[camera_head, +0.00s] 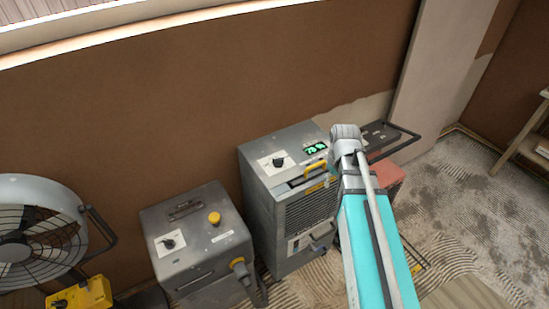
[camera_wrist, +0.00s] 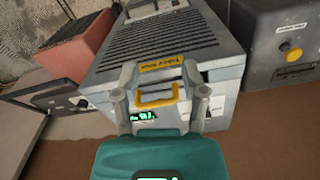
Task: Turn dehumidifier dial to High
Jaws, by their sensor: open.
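The dehumidifier (camera_head: 268,207) is a grey box against the brown wall, with a front grille. On its top are a dark dial (camera_head: 279,161) on a white plate, a green display (camera_head: 316,148) and a yellow handle (camera_head: 317,167). The dial's setting is too small to read. In the wrist view the dehumidifier (camera_wrist: 215,38) shows upside down, with its display (camera_wrist: 143,116) and handle (camera_wrist: 157,98); I cannot make out the dial there. My gripper (camera_wrist: 159,76) is open, its fingers either side of the handle in the picture; I cannot tell whether they touch it.
Left of the dehumidifier stands another grey box (camera_head: 205,258) with its own dial (camera_head: 168,243) and a yellow knob (camera_head: 214,218). A fan (camera_head: 35,240) and a yellow box (camera_head: 82,294) are further left. A red box (camera_wrist: 75,50) stands on the other side. Clear floor (camera_head: 470,210) lies right.

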